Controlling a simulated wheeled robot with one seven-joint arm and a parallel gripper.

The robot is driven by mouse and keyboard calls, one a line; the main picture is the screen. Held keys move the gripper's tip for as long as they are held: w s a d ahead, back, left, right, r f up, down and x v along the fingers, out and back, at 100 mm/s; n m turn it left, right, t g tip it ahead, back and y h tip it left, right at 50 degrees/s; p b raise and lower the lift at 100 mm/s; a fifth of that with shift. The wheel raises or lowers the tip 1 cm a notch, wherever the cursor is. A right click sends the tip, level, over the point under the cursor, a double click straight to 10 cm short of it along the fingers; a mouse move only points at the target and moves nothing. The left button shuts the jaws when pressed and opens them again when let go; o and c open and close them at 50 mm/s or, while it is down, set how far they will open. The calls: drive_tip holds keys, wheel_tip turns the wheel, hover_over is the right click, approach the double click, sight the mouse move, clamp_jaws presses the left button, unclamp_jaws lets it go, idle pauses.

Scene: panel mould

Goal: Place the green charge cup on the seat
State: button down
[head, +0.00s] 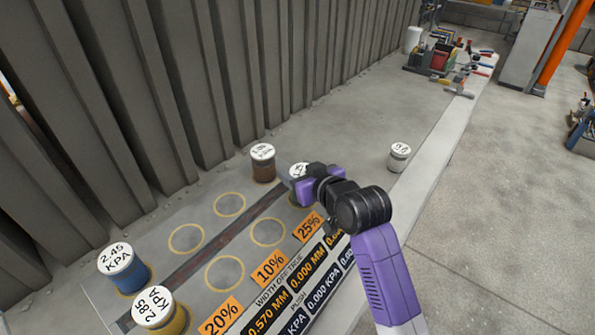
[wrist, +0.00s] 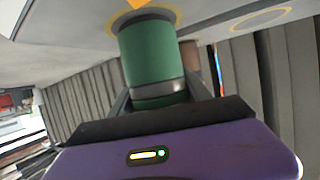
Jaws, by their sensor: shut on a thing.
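The green charge cup (wrist: 152,62) is between my gripper's fingers in the wrist view. In the head view only its white labelled top (head: 299,170) shows clearly; my gripper (head: 298,184) hides most of its side. The wrist view looks upside down, with the panel at the top. There the cup's base lies within a yellow ring seat (wrist: 175,12), close to the panel; I cannot tell whether it touches. In the head view this spot is at the right end of the front row, near the 25% label (head: 308,227). My gripper is shut on the cup.
A brown cup (head: 263,168) stands just behind my gripper. A blue cup (head: 128,276) and a yellow cup (head: 172,325) stand at the left end. A grey cup (head: 399,161) stands apart at right. Empty rings (head: 225,274) lie between. A corrugated wall (head: 130,100) rises behind.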

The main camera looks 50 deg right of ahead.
drive_tip(key=shift+f, duration=0.1)
drive_tip(key=shift+c, duration=2.4)
unclamp_jaws()
